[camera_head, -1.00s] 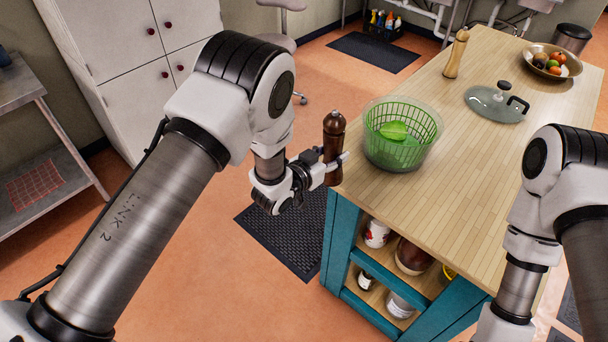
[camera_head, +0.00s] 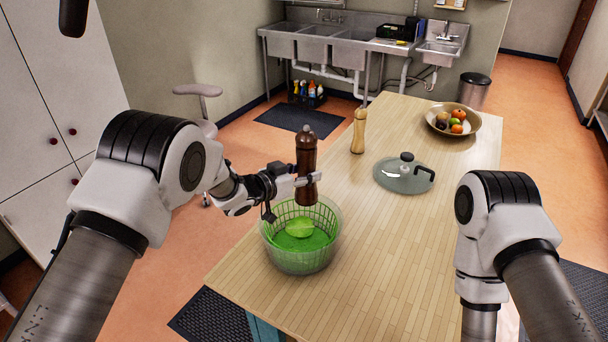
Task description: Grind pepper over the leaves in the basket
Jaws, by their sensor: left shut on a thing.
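A dark brown pepper mill (camera_head: 306,158) is upright in my left gripper (camera_head: 306,180), which is shut on its lower body. The mill appears over the back rim of the basket. The green slatted basket (camera_head: 275,225) sits in a clear bowl (camera_head: 302,268) near the left edge of the wooden island. Green leaves (camera_head: 299,228) lie inside it. My right arm is at the right, over the island's right side; its gripper is outside the picture.
The island top (camera_head: 390,245) is clear right of the bowl. A glass lid (camera_head: 404,178) with a dark handle lies farther back. A light wooden mill (camera_head: 358,138) and a fruit bowl (camera_head: 453,122) stand beyond. Steel sinks (camera_head: 345,48) line the back wall.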

